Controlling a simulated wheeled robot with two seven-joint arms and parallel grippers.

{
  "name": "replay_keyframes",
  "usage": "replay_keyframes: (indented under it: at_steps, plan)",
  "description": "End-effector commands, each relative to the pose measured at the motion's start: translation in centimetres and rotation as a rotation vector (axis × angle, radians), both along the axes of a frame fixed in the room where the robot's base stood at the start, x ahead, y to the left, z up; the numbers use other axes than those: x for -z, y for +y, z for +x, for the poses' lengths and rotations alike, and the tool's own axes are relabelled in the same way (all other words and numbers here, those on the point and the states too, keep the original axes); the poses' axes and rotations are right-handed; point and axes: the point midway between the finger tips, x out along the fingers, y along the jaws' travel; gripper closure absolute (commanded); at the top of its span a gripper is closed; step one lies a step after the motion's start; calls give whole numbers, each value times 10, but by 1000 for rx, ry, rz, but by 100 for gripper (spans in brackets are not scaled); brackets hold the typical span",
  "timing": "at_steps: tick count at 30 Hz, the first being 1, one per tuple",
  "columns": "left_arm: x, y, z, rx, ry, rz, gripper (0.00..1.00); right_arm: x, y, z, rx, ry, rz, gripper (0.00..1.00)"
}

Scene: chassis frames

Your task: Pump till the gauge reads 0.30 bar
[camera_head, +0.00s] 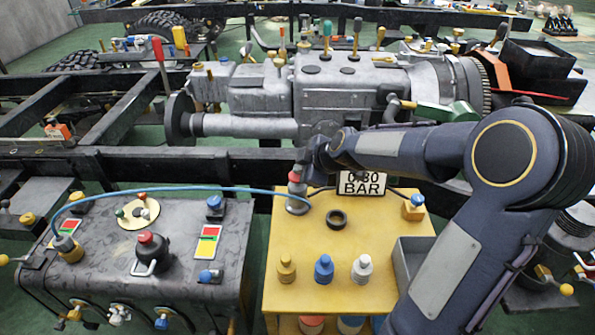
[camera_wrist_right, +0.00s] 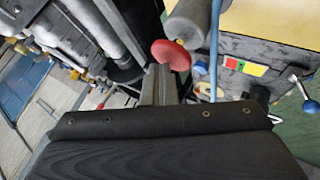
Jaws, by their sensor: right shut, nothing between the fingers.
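The gauge display (camera_head: 362,182) stands at the back of the yellow bench. It appears to read 0.30 BAR, its top edge partly covered by my right arm. A small grey pump (camera_head: 297,200) with a red top (camera_head: 294,177) stands at the bench's back left corner. My right gripper (camera_head: 304,158) is just above and beside the red top. In the right wrist view the gripper (camera_wrist_right: 160,80) is shut and empty, close to the red disc (camera_wrist_right: 171,54) on the grey pump cylinder (camera_wrist_right: 188,22). I cannot tell whether they touch. My left gripper is not in view.
A blue hose (camera_head: 190,189) arches from the pump to the dark tank (camera_head: 195,255) at left. Several small bottles, including a blue one (camera_head: 323,268), and a black ring (camera_head: 336,218) stand on the yellow bench (camera_head: 300,240). A grey bin (camera_head: 411,262) sits beside my right arm.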

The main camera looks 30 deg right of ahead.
Motion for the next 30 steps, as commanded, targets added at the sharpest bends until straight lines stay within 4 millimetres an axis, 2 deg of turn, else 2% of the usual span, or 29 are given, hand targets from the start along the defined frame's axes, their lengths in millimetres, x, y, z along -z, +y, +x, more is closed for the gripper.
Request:
replay_keyframes:
  at_steps: [22, 30]
  plan:
    - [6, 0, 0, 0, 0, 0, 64, 7, 0, -1, 0, 4, 1, 100]
    - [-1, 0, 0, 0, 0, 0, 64, -5, 0, -1, 0, 4, 1, 100]
